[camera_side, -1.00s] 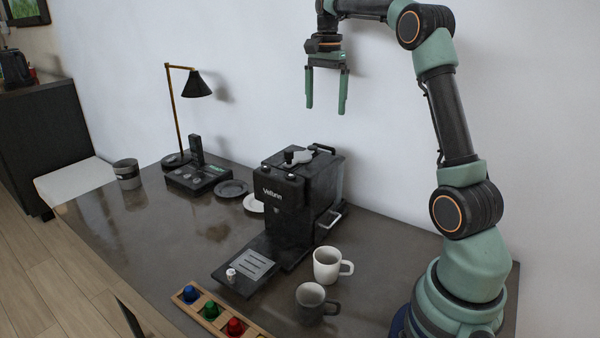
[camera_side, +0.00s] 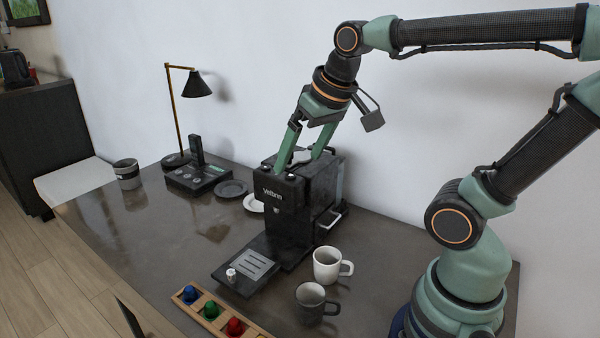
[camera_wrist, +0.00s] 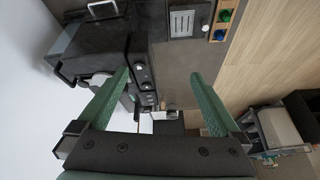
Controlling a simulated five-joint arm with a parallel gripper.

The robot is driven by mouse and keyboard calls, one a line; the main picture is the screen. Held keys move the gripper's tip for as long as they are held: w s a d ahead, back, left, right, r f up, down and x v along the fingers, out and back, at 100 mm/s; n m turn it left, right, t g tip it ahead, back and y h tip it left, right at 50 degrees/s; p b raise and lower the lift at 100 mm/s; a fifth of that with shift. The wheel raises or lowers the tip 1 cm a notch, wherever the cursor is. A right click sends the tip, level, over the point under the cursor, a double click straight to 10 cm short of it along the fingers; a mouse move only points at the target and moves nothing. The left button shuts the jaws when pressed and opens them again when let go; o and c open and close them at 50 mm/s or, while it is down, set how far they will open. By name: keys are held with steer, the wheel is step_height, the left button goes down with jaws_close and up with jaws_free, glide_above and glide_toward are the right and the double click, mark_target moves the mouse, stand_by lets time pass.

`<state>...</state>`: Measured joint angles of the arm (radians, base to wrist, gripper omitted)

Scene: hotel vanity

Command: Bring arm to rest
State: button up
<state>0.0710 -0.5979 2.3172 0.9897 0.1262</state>
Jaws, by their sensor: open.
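My gripper (camera_side: 303,150) is open and empty, its two green fingers tilted down and to the left. In the side view its fingertips overlap the top of the black coffee machine (camera_side: 285,205); I cannot tell whether they touch it. In the wrist view my gripper (camera_wrist: 160,85) has its fingers spread wide with nothing between them. The coffee machine also shows in the wrist view (camera_wrist: 90,45), at the upper left beside the left finger.
A white mug (camera_side: 326,265) and a dark mug (camera_side: 310,303) stand right of the machine. A wooden capsule holder (camera_side: 220,318) lies in front. A lamp (camera_side: 197,84), a phone (camera_side: 198,178) and a canister (camera_side: 127,173) stand farther left. The table's left part is clear.

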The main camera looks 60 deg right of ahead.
steer(key=s+a+f+n, duration=0.2)
steer(key=shift+s+a+f+t, duration=0.1)
steer(key=shift+f+t, duration=0.2)
